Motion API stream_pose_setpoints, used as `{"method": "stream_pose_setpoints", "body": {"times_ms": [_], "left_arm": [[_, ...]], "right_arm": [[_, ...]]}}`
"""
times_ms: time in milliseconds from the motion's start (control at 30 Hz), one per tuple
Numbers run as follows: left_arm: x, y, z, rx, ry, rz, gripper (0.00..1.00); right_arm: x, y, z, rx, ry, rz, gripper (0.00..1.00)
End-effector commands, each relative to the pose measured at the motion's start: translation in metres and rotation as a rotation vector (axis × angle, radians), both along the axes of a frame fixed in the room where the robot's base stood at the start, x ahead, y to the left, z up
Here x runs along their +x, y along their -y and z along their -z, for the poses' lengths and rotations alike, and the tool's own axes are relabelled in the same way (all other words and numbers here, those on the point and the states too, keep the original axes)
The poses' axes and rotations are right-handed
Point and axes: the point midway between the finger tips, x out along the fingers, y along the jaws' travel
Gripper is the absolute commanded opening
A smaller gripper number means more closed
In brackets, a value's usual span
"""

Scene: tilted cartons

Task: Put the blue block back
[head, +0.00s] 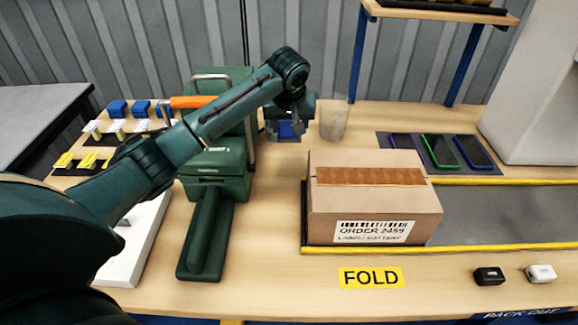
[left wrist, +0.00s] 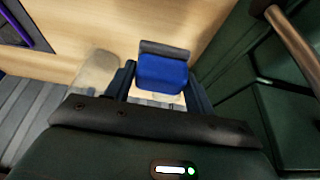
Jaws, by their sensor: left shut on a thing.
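My left gripper (head: 284,134) is shut on a blue block (head: 291,129). It holds the block behind the carton, just right of the dark green machine (head: 220,165). In the left wrist view the blue block (left wrist: 162,73) sits between the two fingers, with a dark edge along its far side. Two similar blue blocks (head: 117,108) (head: 140,107) stand at the back of the dark mat (head: 68,171) on the left. My left arm hides part of the mat. My right gripper is not in view.
White and yellow pieces stand on the mat in front of the blue ones. A translucent cup (head: 334,121) is right of my gripper and also shows in the left wrist view (left wrist: 97,70). A carton (head: 370,195) sits on the yellow-edged lane. Several phones (head: 438,150) lie at the back right.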

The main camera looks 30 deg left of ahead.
Motion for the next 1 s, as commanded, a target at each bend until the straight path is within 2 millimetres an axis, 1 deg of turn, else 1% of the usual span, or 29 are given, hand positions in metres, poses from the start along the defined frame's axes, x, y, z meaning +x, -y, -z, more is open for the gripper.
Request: {"method": "stream_pose_setpoints", "body": {"times_ms": [33, 200, 367, 633, 733, 1000], "left_arm": [[0.000, 0.000, 0.008, 0.001, -0.003, -0.001, 0.36], [-0.001, -0.001, 0.036, 0.002, -0.004, -0.002, 0.36], [0.000, -0.001, 0.052, 0.002, -0.002, -0.002, 0.36], [-0.001, -0.001, 0.093, 0.001, -0.003, -0.002, 0.36], [-0.001, 0.000, 0.099, 0.001, -0.002, -0.001, 0.36], [-0.001, 0.000, 0.100, 0.001, 0.000, 0.000, 0.36]], "right_arm": [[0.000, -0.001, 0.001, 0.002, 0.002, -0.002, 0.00], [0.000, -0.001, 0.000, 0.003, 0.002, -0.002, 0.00], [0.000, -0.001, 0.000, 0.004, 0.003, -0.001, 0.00], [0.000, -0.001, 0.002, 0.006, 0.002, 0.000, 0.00], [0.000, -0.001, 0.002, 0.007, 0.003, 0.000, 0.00], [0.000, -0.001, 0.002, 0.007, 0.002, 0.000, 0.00]]}}
